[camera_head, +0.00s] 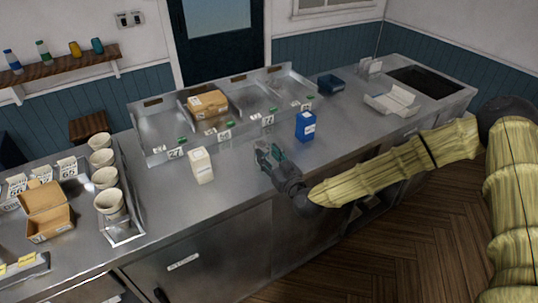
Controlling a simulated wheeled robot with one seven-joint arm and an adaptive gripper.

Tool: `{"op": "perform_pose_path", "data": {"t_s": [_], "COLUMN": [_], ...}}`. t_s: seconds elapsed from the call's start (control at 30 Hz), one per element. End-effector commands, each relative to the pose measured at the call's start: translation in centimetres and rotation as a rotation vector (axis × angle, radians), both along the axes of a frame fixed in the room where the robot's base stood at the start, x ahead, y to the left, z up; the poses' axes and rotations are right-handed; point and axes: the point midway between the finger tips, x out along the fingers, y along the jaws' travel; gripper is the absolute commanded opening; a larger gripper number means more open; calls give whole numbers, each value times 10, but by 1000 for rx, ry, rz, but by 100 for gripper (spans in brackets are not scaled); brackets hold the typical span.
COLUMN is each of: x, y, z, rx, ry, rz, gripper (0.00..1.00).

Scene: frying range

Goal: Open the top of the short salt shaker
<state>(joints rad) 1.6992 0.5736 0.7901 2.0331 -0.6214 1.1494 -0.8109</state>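A cream-white carton-like container (201,168) stands upright on the steel counter, left of my gripper. A blue container (305,127) with a white label stands upright on the counter, right of my gripper and a little farther back. The labels are too small to read, so I cannot tell which of them, if either, is the short salt shaker. My gripper (267,152) is low over the counter between the two containers and apart from both. Its fingers are small and dark, so their opening is unclear. I see nothing held in it.
Steel bins (163,131) with number tags line the back of the counter; one holds a cardboard box (208,104). Stacked cups (108,203) and an open carton (47,222) stand at left. A blue tray (331,84) and a sink (426,81) are at right. The front counter strip is clear.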

Motion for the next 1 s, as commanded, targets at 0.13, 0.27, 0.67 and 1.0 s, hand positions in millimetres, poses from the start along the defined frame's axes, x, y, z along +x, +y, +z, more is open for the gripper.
{"op": "perform_pose_path", "data": {"t_s": [0.13, 0.27, 0.67, 1.0], "x": [0, 0, 0, 1], "y": [0, 0, 0, 0], "z": [0, 0, 2, 16], "rx": [0, 0, -3, -57], "ry": [0, 0, 6, 99], "rz": [0, 0, -1, 1], "gripper": [39, 25, 0, 0]}}
